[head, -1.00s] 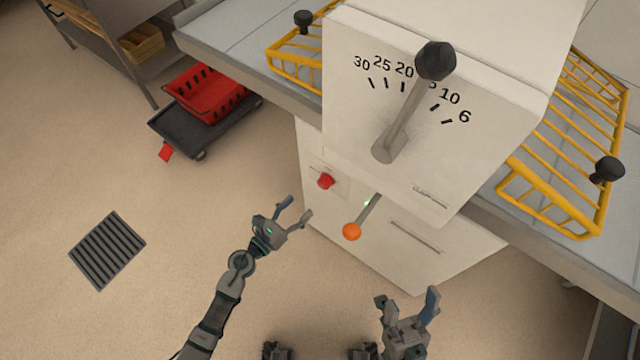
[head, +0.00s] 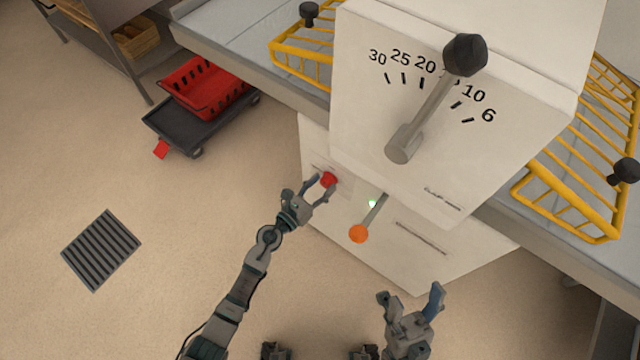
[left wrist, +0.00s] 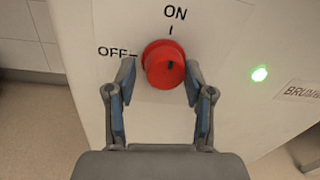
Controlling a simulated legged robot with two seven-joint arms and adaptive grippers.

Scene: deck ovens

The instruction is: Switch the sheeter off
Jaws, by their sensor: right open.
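The sheeter (head: 450,130) is a large white machine. Its red rotary knob (head: 329,179) is on the lower front panel. In the left wrist view the knob (left wrist: 164,64) has its dark mark towards the top, in line with ON; OFF is printed to its left. A green light (left wrist: 259,74) glows to the right. My left gripper (head: 321,185) is open at the knob, one finger on either side; I cannot tell whether either touches it. My right gripper (head: 409,294) is open and empty, low in front of the machine.
An orange-tipped lever (head: 359,233) sticks out right of the knob. A large black-tipped lever (head: 464,55) stands above on the numbered scale. Yellow wire guards (head: 575,200) flank the machine. A red crate (head: 207,90) sits on a dark dolly.

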